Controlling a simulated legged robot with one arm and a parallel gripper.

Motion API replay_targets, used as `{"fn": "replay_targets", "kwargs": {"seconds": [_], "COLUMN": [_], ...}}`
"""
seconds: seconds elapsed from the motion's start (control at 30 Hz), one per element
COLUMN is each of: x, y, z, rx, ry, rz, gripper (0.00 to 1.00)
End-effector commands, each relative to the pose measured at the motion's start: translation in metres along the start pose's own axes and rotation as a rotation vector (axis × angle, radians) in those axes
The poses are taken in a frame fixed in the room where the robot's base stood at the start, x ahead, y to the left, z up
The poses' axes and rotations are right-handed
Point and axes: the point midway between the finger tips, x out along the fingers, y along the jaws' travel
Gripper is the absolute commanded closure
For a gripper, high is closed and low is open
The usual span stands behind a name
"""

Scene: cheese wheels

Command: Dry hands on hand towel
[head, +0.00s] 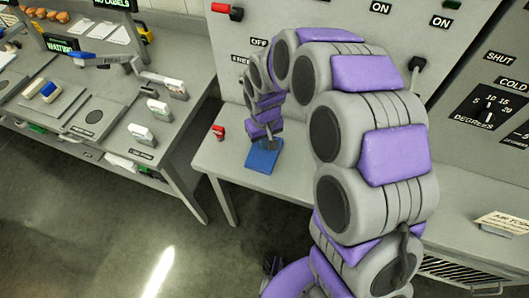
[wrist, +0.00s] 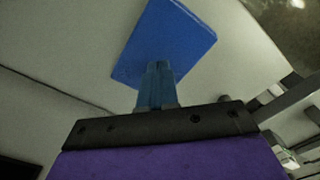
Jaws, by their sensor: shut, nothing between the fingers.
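A flat blue rectangle (head: 262,160), which looks like the hand towel, lies on the grey table below the control panel. It also shows in the wrist view (wrist: 170,35), just past my fingertips. My gripper (head: 269,142) is at the towel's upper edge in the head view, pointing down. In the wrist view my gripper's fingers (wrist: 157,68) are together and overlap the towel's near edge, with nothing seen between them. I cannot tell whether the fingertips touch the towel.
The panel (head: 230,58) with levers rises behind. A workbench (head: 110,90) with trays stands at left. A small sign (head: 502,222) stands at right. The floor in front is open.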

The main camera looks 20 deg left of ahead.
Motion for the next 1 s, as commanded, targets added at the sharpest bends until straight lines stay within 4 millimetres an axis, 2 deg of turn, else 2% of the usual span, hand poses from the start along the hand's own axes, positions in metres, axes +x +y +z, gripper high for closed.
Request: {"fn": "replay_targets", "kwargs": {"seconds": [1.0], "x": [0.012], "y": [0.0], "z": [0.0], "rx": [0.0], "ry": [-0.001], "rz": [0.0], "gripper": [1.0]}}
